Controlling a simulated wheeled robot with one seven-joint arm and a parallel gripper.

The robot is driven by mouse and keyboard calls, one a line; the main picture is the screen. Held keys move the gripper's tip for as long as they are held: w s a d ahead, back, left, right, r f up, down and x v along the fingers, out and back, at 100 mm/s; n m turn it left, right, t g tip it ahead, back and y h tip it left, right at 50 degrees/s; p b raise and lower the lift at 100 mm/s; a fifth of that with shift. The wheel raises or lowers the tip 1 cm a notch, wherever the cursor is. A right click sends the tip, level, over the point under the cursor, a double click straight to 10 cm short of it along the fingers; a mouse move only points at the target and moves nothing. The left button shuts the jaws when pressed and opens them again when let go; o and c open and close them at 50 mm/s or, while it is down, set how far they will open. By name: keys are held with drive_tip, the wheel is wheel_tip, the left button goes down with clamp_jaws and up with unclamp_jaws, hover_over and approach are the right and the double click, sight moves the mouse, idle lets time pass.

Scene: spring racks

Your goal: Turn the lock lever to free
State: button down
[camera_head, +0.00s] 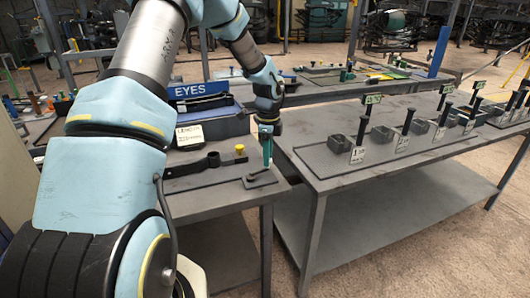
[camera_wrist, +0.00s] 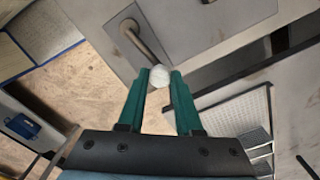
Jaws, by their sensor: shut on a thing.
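The lock lever (camera_wrist: 143,42) is a bent metal bar on a small flat plate (camera_wrist: 120,22) at the top of the wrist view. A pale round knob (camera_wrist: 160,76) is at its near end. My gripper (camera_wrist: 160,84) has its two green fingers closed on this knob, one on each side. In the head view the plate (camera_head: 259,181) lies at the right front corner of the near table, and my gripper (camera_head: 267,162) reaches down to it from above. The fingers and the small size hide most of the lever there.
A dark bar with a ring end (camera_head: 212,159) and a yellow knob (camera_head: 239,149) are left of the plate. A blue bin marked EYES (camera_head: 200,103) stands behind. The right table (camera_head: 340,180) holds several numbered blocks and black posts. A gap separates the tables.

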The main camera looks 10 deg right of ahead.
drive_tip(key=shift+s+d+m, duration=0.15)
drive_tip(key=shift+s+m, duration=0.35)
drive_tip(key=shift+m, duration=0.4)
drive_tip(key=c, duration=0.6)
unclamp_jaws()
wheel_tip(320, 180, up, 11)
drive_tip(key=shift+s+f+b, duration=0.1)
drive_tip(key=shift+b, duration=1)
